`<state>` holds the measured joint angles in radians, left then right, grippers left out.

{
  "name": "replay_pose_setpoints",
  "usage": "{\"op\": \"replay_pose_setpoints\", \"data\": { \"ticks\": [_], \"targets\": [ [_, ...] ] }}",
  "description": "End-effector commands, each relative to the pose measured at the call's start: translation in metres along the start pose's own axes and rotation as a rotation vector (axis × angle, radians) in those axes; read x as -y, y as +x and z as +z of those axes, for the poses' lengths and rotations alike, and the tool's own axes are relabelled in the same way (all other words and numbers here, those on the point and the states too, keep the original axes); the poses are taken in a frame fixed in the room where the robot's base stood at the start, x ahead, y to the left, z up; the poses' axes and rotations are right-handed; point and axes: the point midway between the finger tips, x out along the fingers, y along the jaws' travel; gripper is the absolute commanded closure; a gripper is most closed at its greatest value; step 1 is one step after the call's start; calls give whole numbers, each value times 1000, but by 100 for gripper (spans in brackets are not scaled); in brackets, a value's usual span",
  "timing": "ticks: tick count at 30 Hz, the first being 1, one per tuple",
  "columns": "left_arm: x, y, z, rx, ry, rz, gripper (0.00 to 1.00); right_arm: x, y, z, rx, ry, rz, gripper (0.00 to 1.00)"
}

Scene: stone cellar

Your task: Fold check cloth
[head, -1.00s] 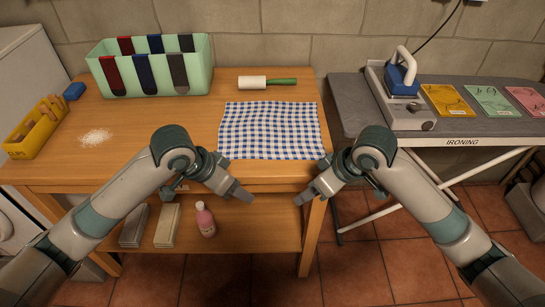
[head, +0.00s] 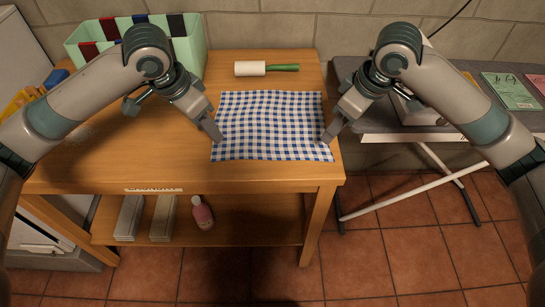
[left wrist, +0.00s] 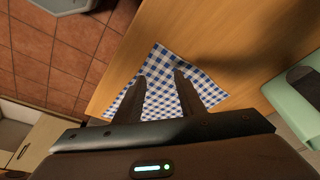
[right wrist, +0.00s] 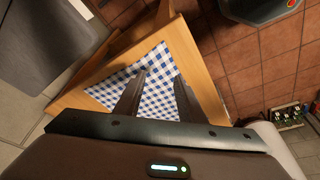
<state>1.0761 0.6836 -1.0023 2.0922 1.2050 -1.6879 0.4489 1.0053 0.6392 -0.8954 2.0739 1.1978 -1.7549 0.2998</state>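The blue and white check cloth (head: 268,125) lies spread flat on the wooden table, close to its front right corner. It also shows in the left wrist view (left wrist: 160,98) and the right wrist view (right wrist: 158,97). My left gripper (head: 217,138) is over the cloth's left edge. Its two fingers are apart with cloth visible between them in the left wrist view. My right gripper (head: 327,138) is at the cloth's right edge, fingers also apart in the right wrist view. I cannot tell whether the fingertips touch the cloth.
A lint roller (head: 266,69) with a green handle lies behind the cloth. A green bin (head: 190,48) stands at the back left. The ironing board (head: 400,127) is to the right across a gap.

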Motion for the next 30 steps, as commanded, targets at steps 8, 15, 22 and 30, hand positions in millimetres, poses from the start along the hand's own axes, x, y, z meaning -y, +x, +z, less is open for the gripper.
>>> {"op": "replay_pose_setpoints", "data": {
  "ticks": [8,15,22,30],
  "targets": [
    [0,3,1,0,0,1,64,0,3,1,0,1,-1,64],
    [0,22,7,2,0,1,64,0,22,7,1,2,-1,64],
    [-1,50,16,2,-1,2,64,0,50,16,2,2,-2,64],
    [0,74,23,0,0,0,64,0,73,23,0,1,0,64]
  ]
}}
